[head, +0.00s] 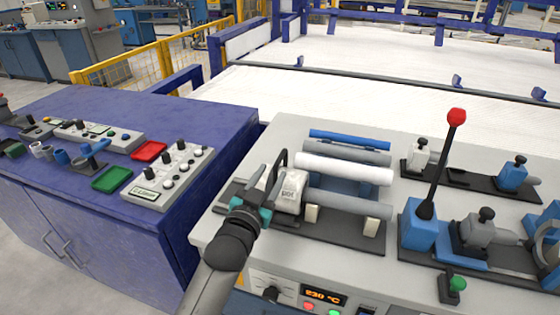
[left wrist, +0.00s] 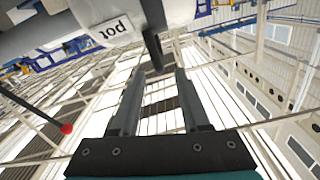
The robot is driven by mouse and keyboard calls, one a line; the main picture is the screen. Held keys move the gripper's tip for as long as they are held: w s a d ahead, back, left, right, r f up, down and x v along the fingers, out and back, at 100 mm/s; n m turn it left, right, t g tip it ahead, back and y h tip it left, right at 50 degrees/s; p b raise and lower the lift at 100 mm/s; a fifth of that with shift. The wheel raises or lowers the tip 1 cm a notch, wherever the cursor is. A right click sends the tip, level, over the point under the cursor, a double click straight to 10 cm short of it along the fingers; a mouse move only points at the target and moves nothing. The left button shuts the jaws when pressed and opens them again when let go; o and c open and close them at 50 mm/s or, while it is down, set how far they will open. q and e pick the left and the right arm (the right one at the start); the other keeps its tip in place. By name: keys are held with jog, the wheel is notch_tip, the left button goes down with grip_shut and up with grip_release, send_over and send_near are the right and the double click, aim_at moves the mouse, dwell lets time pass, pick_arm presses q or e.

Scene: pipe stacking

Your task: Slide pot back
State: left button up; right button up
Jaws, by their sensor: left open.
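The pot (head: 291,186) is a pale grey block with a "pot" label, on a dark base plate at the left end of the pipe rack. In the left wrist view the pot (left wrist: 60,38) fills the upper left, its label upside down. A dark handle (left wrist: 152,48) sticks out from it, its end near the gap between my fingertips. My left gripper (head: 267,186) is at the pot's left side in the head view. In the left wrist view the gripper (left wrist: 157,74) is open, with nothing clamped. Contact with the handle cannot be told. My right gripper is not in view.
Grey, white and blue pipes (head: 345,171) lie right of the pot. A blue lever unit with a red knob (head: 456,116) stands further right. A control panel (head: 323,296) is at the front. A purple cabinet (head: 60,225) with trays and a button box is at left.

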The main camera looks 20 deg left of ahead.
aim_at(276, 166)
pick_arm(q)
jog(key=shift+w+d+b, duration=0.15)
jog(key=shift+w+b, duration=0.55)
jog(key=shift+w, duration=2.9)
grip_shut()
